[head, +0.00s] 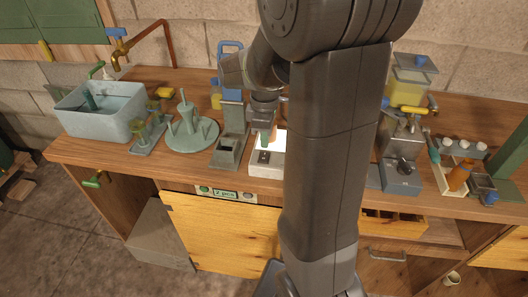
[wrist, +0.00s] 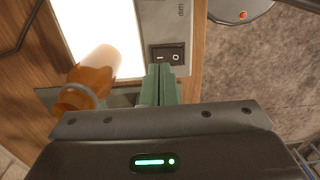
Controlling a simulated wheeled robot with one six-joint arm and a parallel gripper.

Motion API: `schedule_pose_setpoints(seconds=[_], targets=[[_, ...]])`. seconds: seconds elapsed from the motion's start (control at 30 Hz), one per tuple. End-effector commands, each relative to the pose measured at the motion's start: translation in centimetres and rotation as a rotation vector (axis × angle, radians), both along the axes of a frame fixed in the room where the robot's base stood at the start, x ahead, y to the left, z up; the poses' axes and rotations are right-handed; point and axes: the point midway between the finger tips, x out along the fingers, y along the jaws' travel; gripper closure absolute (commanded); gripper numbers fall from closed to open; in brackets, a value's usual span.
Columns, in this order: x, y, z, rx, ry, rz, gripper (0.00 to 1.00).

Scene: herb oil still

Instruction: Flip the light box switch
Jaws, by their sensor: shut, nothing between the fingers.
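The light box (wrist: 150,12) is a pale grey box with a bright white panel (wrist: 100,30). Its black rocker switch (wrist: 166,54), marked with a line and a circle, sits on the front strip beside the panel. My gripper (wrist: 163,68) has its green fingers shut and empty, with the tips right at the near edge of the switch; I cannot tell if they touch it. In the head view the light box (head: 266,170) stands on the bench with my gripper (head: 265,146) above it. The arm hides the box's right part.
An amber bottle (wrist: 95,72) is close to the fingers' left in the wrist view, over the panel's edge. A grey-green stand (head: 229,140) is left of the box. A grey machine (head: 402,160) stands to the right, beyond my arm.

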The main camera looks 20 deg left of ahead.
Motion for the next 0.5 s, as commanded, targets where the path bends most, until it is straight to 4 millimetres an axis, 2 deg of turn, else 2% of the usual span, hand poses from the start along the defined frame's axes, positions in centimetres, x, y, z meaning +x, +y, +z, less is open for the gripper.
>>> schedule_pose_setpoints(seconds=[0.1,0.5], targets=[[0.0,0.0,1.4,0.0,-0.001,0.0,1.0],[0.0,0.0,4.2,0.001,-0.002,0.0,1.0]])
